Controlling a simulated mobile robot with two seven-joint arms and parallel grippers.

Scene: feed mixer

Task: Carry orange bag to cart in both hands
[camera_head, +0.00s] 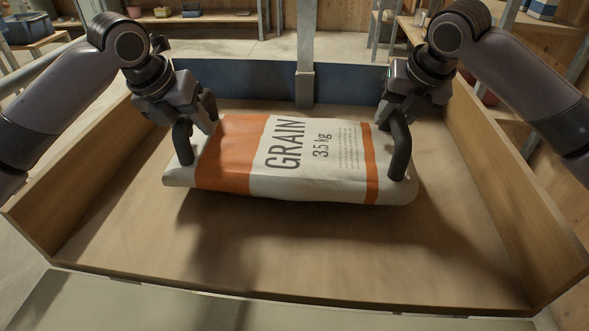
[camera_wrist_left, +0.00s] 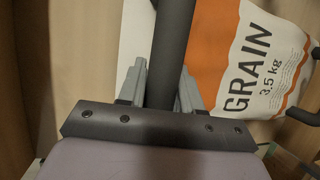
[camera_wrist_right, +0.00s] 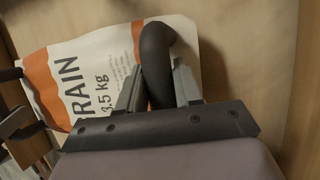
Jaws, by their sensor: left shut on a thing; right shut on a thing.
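The orange bag (camera_head: 310,160), white with orange bands and printed "GRAIN 3.5 kg", lies flat over the wooden cart bed (camera_head: 290,265). Its shadow falls on the bed below and toward the front, so it looks held slightly above it. A dark curved handle stands at each end. My left gripper (camera_head: 192,120) is shut on the left handle (camera_wrist_left: 173,45), and my right gripper (camera_head: 399,118) is shut on the right handle (camera_wrist_right: 156,68). The bag also shows in the left wrist view (camera_wrist_left: 230,60) and the right wrist view (camera_wrist_right: 100,65). Its underside is hidden.
Low wooden walls, left (camera_head: 85,170) and right (camera_head: 510,185), flank the bed. A blue panel (camera_head: 255,82) and a grey post (camera_head: 305,50) stand behind it. The bed is bare in front of the bag. Shelves with boxes stand farther back.

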